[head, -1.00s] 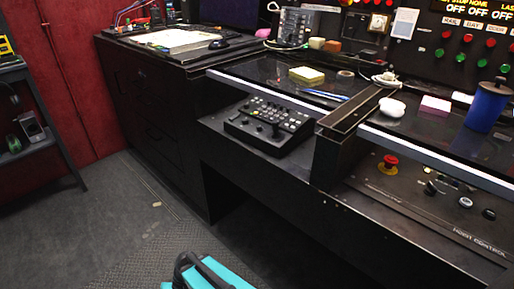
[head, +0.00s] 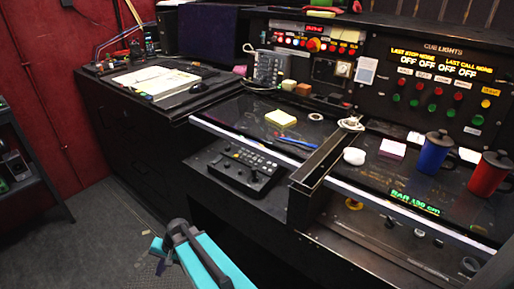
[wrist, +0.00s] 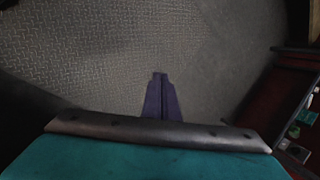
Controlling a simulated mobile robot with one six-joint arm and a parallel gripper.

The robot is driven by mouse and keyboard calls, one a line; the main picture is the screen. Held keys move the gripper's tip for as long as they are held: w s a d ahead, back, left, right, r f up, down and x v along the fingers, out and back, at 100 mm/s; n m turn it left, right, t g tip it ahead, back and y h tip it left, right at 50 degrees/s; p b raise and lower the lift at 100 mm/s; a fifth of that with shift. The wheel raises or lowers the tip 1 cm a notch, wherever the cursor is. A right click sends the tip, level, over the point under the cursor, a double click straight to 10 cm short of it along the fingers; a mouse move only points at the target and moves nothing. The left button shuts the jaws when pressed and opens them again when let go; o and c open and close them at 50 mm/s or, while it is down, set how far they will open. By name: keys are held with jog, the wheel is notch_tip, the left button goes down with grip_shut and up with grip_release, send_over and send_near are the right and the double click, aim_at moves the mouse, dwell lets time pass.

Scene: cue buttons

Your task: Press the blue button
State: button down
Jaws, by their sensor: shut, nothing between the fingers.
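The cue lights panel (head: 431,62) stands at the back right in the head view, with rows of red, green and yellow buttons. A smaller panel (head: 314,40) to its left carries red and orange buttons. My gripper (wrist: 159,76) shows in the wrist view as two dark fingers pressed together, empty, over the grey floor. In the head view my teal arm is low in the middle, in front of the desk and well apart from the panels.
A black desk (head: 240,120) runs across the view. A control box (head: 243,165) sits on a lower shelf. Floor (head: 105,225) is clear at left.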

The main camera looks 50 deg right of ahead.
aim_at(296, 42)
jog(key=w+d+r+m+t+h+p, duration=0.3)
jog(key=d+r+p, duration=0.6)
jog(key=r, duration=0.7)
jog(key=w+d+r+m+t+h+p, duration=0.1)
jog(key=w+d+r+m+p, duration=0.35)
jog(key=d+r, duration=0.85)
jog(key=w+d+r+m+t+h+p, duration=0.15)
jog(key=w+d+r+p, duration=0.35)
jog(key=d+r+p, duration=0.9)
jog(key=s+d+r+m+t+h+b, duration=0.35)
jog(key=d+r+m, duration=0.35)
jog(key=d+r, duration=0.75)
jog(key=s+d+r+m+h, duration=0.3)
jog(key=s+d+r+m, duration=0.1)
jog(key=s+d+r, duration=0.3)
jog(key=s+d+r+m+h, duration=0.3)
jog(key=s+d+r+m, duration=0.2)
jog(key=d, duration=0.6)
jog(key=shift+s+d+r+g+h, duration=0.3)
jog(key=shift+s+r, duration=0.55)
jog(key=shift+s, duration=0.2)
jog(key=shift+d+f+b, duration=0.25)
jog(key=shift+d+b, duration=0.35)
jog(key=shift+d, duration=0.85)
jog(key=shift+d+f+b, duration=0.2)
jog(key=shift+d+b, duration=0.4)
jog(key=shift+d, duration=0.8)
jog(key=shift+d+f+b, duration=0.25)
jog(key=shift+d+b, duration=0.35)
jog(key=shift+d, duration=0.85)
